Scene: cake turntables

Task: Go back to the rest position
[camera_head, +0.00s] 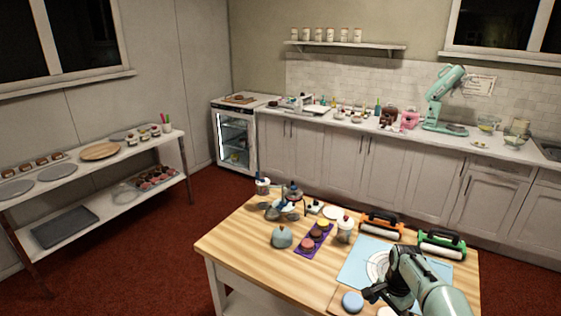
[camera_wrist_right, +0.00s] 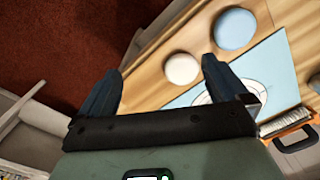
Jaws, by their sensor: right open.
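My right gripper (camera_head: 372,293) is above the front right of the wooden table, its arm coming in from the bottom right. In the right wrist view the right gripper (camera_wrist_right: 160,75) has its two dark fingers wide apart with nothing between them. A blue round disc (camera_head: 352,302) lies at the table's front edge near the gripper, and the blue disc also shows in the wrist view (camera_wrist_right: 235,28). A cream round disc (camera_wrist_right: 182,68) lies beside it. A white round plate or turntable (camera_head: 376,262) on a light blue mat (camera_head: 352,268) is partly hidden by my arm. My left gripper is not in view.
The wooden table (camera_head: 240,247) also holds a purple tray (camera_head: 317,238) of round cakes, a grey-blue dome (camera_head: 282,237), a lidded white jar (camera_head: 345,230), and orange (camera_head: 381,224) and green (camera_head: 441,243) handled tools. The table's front left is clear. Shelves stand left, counters behind.

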